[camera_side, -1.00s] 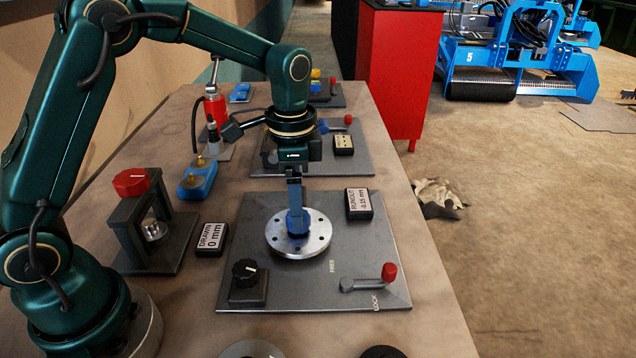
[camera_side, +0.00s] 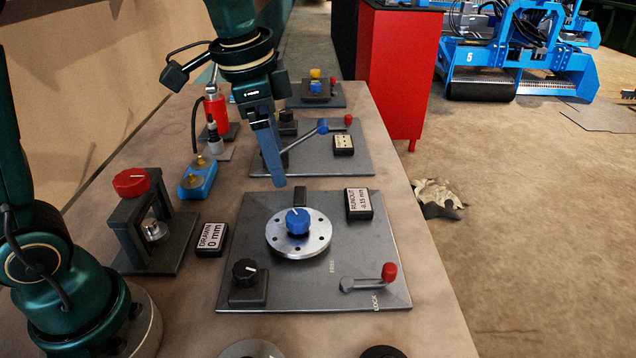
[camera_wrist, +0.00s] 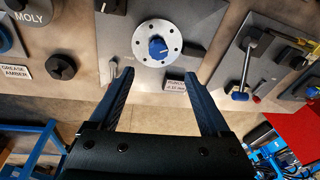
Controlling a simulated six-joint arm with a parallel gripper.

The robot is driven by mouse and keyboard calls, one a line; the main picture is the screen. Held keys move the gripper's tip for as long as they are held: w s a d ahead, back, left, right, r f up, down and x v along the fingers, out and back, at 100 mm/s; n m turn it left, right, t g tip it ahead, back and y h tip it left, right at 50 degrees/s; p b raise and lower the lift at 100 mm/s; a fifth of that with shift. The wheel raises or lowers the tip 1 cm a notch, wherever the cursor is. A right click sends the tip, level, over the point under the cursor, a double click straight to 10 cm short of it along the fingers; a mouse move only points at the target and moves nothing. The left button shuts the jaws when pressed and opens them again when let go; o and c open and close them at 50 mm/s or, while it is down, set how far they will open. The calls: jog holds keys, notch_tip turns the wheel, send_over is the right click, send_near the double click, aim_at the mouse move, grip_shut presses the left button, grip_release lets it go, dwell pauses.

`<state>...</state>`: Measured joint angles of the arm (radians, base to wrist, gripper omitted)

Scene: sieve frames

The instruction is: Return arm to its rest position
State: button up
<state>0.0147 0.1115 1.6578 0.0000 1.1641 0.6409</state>
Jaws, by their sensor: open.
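My gripper (camera_side: 268,150) hangs above the table in the side view, up and behind the silver disc (camera_side: 284,243) with the blue knob (camera_side: 298,221). It is apart from the knob and holds nothing. In the wrist view my gripper (camera_wrist: 160,82) shows two dark fingers spread apart with nothing between the tips. The blue knob (camera_wrist: 158,47) on the round disc (camera_wrist: 146,33) lies beyond the fingertips there.
The grey plate (camera_side: 235,285) also carries a black knob (camera_side: 245,271), a red-tipped lever (camera_side: 389,272) and a RUNOUT display (camera_side: 359,204). A red-knobbed press (camera_side: 132,182) stands left. A second lever plate (camera_side: 360,160) and a red bottle (camera_side: 216,108) are behind.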

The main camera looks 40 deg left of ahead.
jog(key=s+f+n+t, duration=0.1)
jog(key=s+n+t, duration=0.2)
jog(key=s+n, duration=0.4)
jog(key=s, duration=0.5)
jog(key=shift+s+a+f+n, duration=0.25)
jog(key=shift+s+f+n, duration=0.05)
jog(key=shift+s, duration=0.1)
